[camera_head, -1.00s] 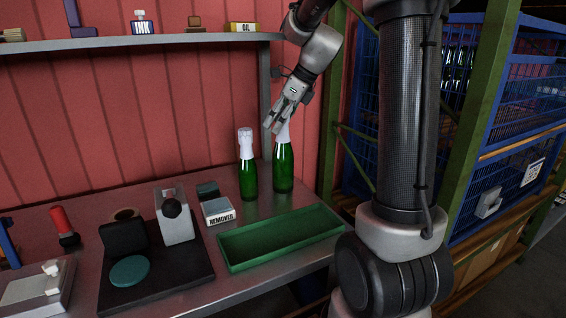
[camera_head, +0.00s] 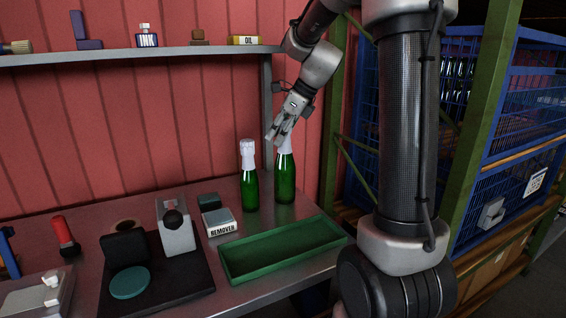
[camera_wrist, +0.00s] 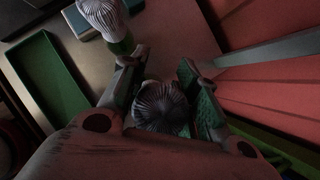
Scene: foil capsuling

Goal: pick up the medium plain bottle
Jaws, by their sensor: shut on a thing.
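Two green bottles with white foil tops stand side by side on the metal bench. My gripper (camera_head: 280,135) is at the top of the right bottle (camera_head: 286,180), shut on its foil-covered neck. The right bottle stands upright and its base appears to be on the bench. In the wrist view, its pleated foil top (camera_wrist: 161,107) sits between my two finger pads. The left bottle (camera_head: 250,188) stands just beside it, apart from my gripper. Its foil top shows at the upper left of the wrist view (camera_wrist: 101,14). I cannot tell the bottles' sizes apart clearly.
A green tray (camera_head: 235,268) lies in front of the bottles. A REMOVER box (camera_head: 218,222) is to their left, with a capsuling device (camera_head: 176,228) on a dark mat further left. A shelf (camera_head: 130,56) runs above, and a blue cage rack (camera_head: 510,120) stands right.

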